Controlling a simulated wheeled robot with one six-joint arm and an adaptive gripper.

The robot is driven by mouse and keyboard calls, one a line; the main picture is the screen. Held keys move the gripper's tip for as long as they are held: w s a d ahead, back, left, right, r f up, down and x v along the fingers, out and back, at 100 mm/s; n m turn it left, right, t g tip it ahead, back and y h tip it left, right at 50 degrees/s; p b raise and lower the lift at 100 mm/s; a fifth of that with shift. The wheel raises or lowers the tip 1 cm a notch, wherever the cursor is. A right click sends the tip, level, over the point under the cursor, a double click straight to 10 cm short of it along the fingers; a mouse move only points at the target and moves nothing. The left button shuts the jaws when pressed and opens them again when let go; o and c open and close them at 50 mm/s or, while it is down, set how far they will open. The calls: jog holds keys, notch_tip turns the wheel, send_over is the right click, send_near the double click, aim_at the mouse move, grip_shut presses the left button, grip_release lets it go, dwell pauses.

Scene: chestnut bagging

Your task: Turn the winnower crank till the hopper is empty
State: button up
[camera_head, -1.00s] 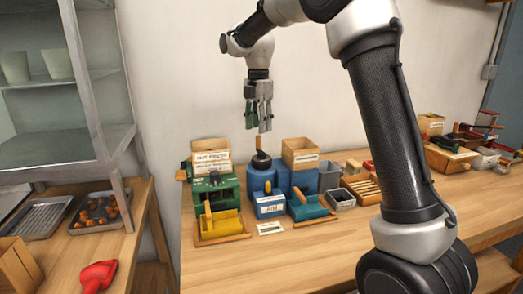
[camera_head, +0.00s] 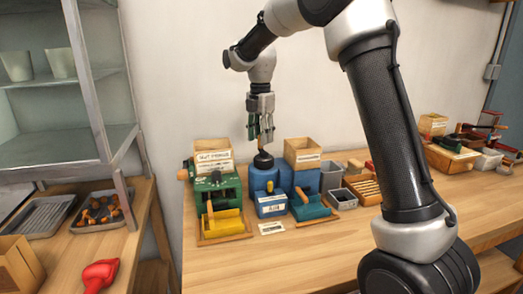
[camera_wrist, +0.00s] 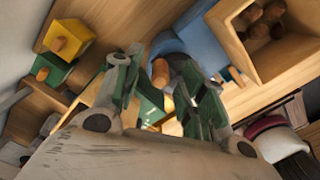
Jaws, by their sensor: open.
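The blue winnower (camera_head: 285,180) stands on the bench below my arm. Its wooden hopper (camera_head: 302,152) sits on top at the right; the wrist view shows several brown chestnuts (camera_wrist: 262,18) inside the hopper (camera_wrist: 238,50). The crank has a dark hub (camera_head: 263,161) and an upright wooden handle (camera_head: 261,147). My gripper (camera_head: 261,140) points down at the handle from above, open. In the wrist view the handle's round end (camera_wrist: 160,68) shows between the fingertips of my gripper (camera_wrist: 158,75). Whether a finger touches it I cannot tell.
A green machine (camera_head: 216,186) with a labelled wooden hopper (camera_head: 213,155) stands close at the left. A teal tray (camera_head: 311,208) and a grey bin (camera_head: 332,174) are near the winnower. The front of the bench (camera_head: 300,260) is clear.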

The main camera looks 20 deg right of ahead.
jog(key=shift+f, duration=0.2)
jog(key=shift+f, duration=0.8)
jog(key=c, duration=0.9)
